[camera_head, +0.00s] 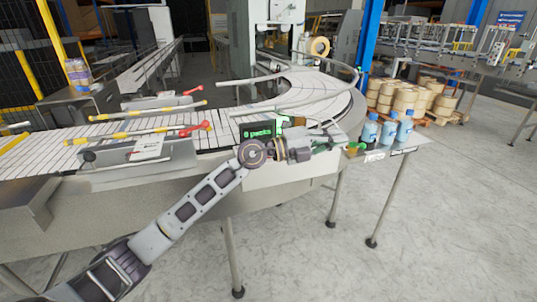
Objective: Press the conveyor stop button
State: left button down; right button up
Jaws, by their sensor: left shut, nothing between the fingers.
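My left arm comes in from the lower left, and its gripper (322,144) is at the near edge of the curved conveyor (315,92). The fingers are shut with nothing between them, small and dark in the picture. A dark display with green "packs" text (258,132) stands just behind my wrist. The wrist and gripper cover part of the white control box (290,173) below the display. I cannot make out the stop button; it may be hidden behind my gripper. A small green and brown item (355,148) is just right of the fingertips. My right gripper is not in view.
Blue bottles (387,130) stand on a side shelf (410,142) at the right. Yellow rails with red handles (195,128) line the straight belt at the left. Tan rolls (405,98) are stacked on a pallet behind. The floor at the right is clear.

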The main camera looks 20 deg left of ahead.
pick_arm(q)
jog(key=w+a+f+m+g+y, duration=0.1)
jog(key=w+a+f+y, duration=0.3)
jog(key=w+a+y, duration=0.25)
jog(key=w+a+r+n+y, duration=0.1)
jog(key=a+y, duration=0.3)
jog(key=a, duration=0.4)
jog(key=w+a+r+n+y, duration=0.1)
jog(key=w+a+n+y, duration=0.1)
jog(key=a, duration=0.6)
jog(key=shift+w+r+t+y, duration=0.25)
jog(key=shift+w+t+y, duration=0.15)
jog(key=shift+w+y, duration=0.7)
jog(key=shift+s+f, duration=0.2)
jog(key=shift+s, duration=0.05)
